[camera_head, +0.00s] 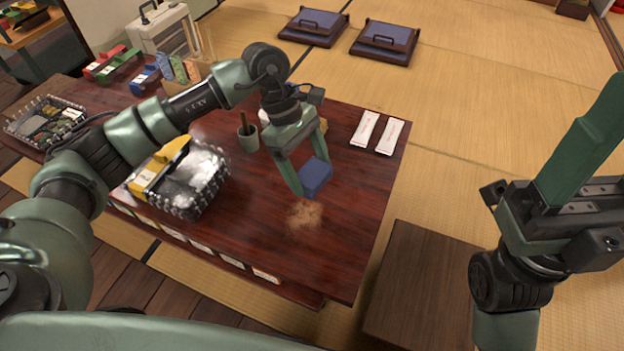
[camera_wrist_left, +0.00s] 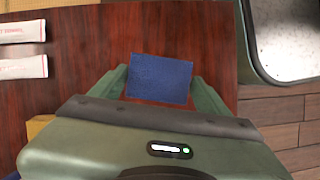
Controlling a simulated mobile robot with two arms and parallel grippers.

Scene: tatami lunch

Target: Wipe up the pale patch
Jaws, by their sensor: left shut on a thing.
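The pale patch (camera_head: 305,214) is a tan, powdery smear on the dark red table (camera_head: 262,237), near its front right part. My left gripper (camera_head: 312,180) is shut on a blue block-like sponge (camera_head: 316,176). It holds the sponge just behind the patch in the head view; I cannot tell whether the sponge touches the table. The sponge also shows between the fingers in the left wrist view (camera_wrist_left: 160,79), where the patch is not visible. My right gripper (camera_head: 575,180) is at the right, away from the table; its fingertips are not clearly shown.
A clear-sided container with a yellow-handled tool (camera_head: 160,166) stands left of the patch. A grey-green cup (camera_head: 248,138) is behind. Two white packets (camera_head: 376,132) lie at the back right. A brown low bench (camera_head: 420,290) stands at the front right. The table right of the patch is clear.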

